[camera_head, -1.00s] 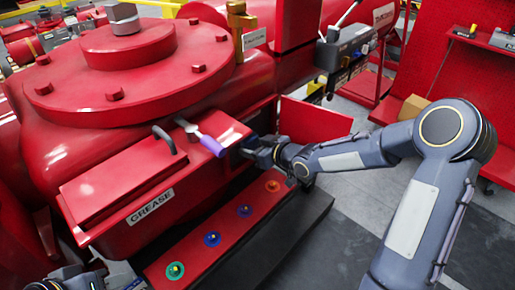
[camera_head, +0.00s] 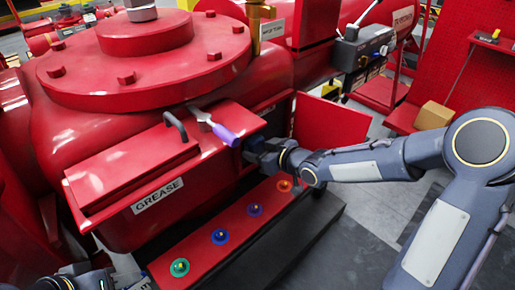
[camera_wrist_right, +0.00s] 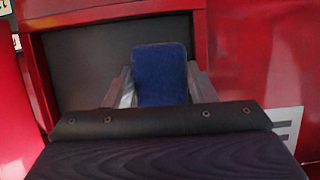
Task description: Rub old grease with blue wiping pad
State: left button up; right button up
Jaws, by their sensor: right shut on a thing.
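The blue wiping pad (camera_wrist_right: 160,75) stands upright between the two fingers of my right gripper (camera_wrist_right: 160,92) in the right wrist view. My right gripper (camera_head: 258,150) is shut on it. In the head view the gripper is at the right end of the red grease box (camera_head: 120,222), below a purple-handled tool. The pad faces a dark recess (camera_wrist_right: 90,60) framed in red; I cannot tell whether it touches anything. I cannot make out the old grease. My left gripper (camera_head: 88,279) is partly in view at the bottom left, its jaws unclear.
The purple-handled tool (camera_head: 224,134) lies on the grease box beside a black handle (camera_head: 176,126). A red ledge (camera_head: 235,225) with several coloured ring fittings runs below. A red panel (camera_head: 330,122) stands right of the gripper. Grey floor is open farther right.

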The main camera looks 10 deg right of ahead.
jog(key=shift+s+d+p, duration=0.4)
jog(key=shift+s+d, duration=0.4)
jog(key=shift+s, duration=0.25)
jog(key=shift+s+d+p, duration=0.35)
jog(key=shift+s+d, duration=0.4)
jog(key=shift+s, duration=0.3)
jog(key=shift+s+d+f+p, duration=0.1)
jog(key=shift+s+d+p, duration=0.25)
jog(key=shift+s, duration=0.3)
jog(key=shift+s+d+p, duration=0.25)
jog(key=shift+s+d, duration=0.2)
jog(key=shift+s, duration=0.15)
